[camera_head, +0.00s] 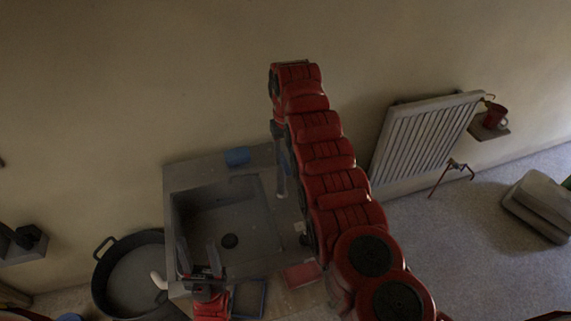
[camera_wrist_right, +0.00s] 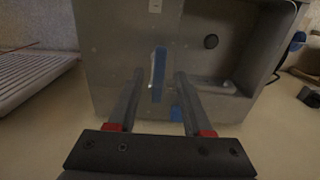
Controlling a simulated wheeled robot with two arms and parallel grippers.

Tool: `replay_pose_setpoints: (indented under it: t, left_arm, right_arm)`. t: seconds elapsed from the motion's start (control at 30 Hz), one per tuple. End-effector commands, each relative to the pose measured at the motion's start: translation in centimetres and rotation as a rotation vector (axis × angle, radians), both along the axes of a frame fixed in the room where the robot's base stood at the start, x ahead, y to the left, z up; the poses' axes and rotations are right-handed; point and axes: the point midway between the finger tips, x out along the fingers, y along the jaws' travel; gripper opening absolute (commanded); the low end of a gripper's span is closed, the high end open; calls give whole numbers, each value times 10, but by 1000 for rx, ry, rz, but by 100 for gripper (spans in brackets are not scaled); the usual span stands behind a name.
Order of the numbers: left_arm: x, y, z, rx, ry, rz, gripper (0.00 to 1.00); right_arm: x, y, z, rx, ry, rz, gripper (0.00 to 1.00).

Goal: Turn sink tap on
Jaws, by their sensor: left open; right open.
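The sink (camera_head: 222,215) stands against the wall in the head view, with its basin and dark drain; the basin also shows at the right of the wrist view (camera_wrist_right: 232,60). A slim blue and grey upright piece, seemingly the tap (camera_head: 281,180), stands at the basin's right edge, partly hidden by my right arm. In the wrist view the tap (camera_wrist_right: 158,78) appears between the open fingers of my right gripper (camera_wrist_right: 160,76); I cannot tell whether they touch it. My left gripper (camera_head: 199,256) is open and empty at the basin's front left.
A blue block (camera_head: 237,157) lies at the counter's back. A red item (camera_head: 301,274) and a blue frame (camera_head: 249,298) are near the front. A large dark tub (camera_head: 130,272) stands left of the sink. A radiator (camera_head: 424,137) is on the wall at right.

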Motion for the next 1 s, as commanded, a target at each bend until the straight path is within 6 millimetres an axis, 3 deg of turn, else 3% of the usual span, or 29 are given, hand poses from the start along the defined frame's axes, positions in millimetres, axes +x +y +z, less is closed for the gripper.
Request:
replay_pose_setpoints:
  t: [0.37,0.53,1.0]
  left_arm:
    - [0,0,-2,0,0,0,50]
    - [0,0,12,0,0,0,50]
    - [0,0,12,0,0,0,50]
  right_arm:
    - [0,-1,51,0,-1,-2,50]
    - [-1,0,74,-1,3,0,50]
    - [-1,4,77,-1,1,34,50]
